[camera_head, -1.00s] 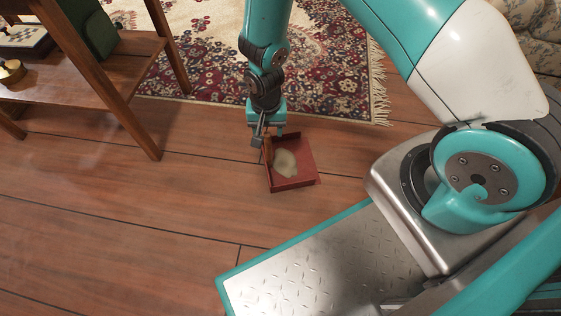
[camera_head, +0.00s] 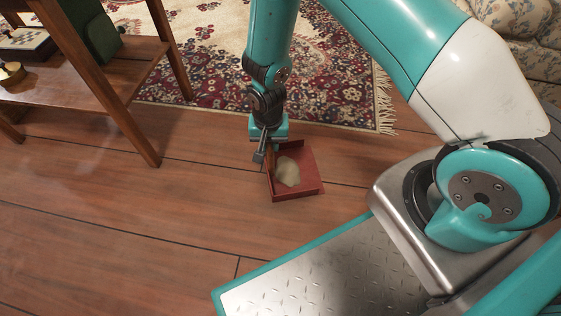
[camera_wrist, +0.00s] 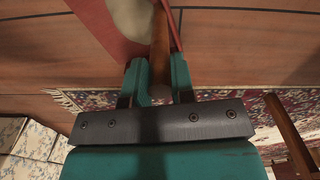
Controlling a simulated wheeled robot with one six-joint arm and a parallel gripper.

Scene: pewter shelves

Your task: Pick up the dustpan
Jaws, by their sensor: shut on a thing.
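The dustpan (camera_head: 300,187) is a red, square-edged pan with a pale, dusty-looking patch inside. In the head view it is just below and to the right of my gripper (camera_head: 268,150). My gripper is shut on the dustpan's brown wooden handle. In the wrist view the handle (camera_wrist: 160,50) runs between the two teal fingers of my gripper (camera_wrist: 159,82), and part of the red pan (camera_wrist: 118,28) shows beyond them. I cannot tell how far the pan is from the floor.
A wooden shelf unit (camera_head: 115,95) stands at the left, holding a brass-coloured item and a dark green object. A patterned rug (camera_head: 335,90) lies behind the gripper. A floral sofa (camera_head: 520,50) is at the top right. Bare wooden floor (camera_head: 110,220) is open at the left front.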

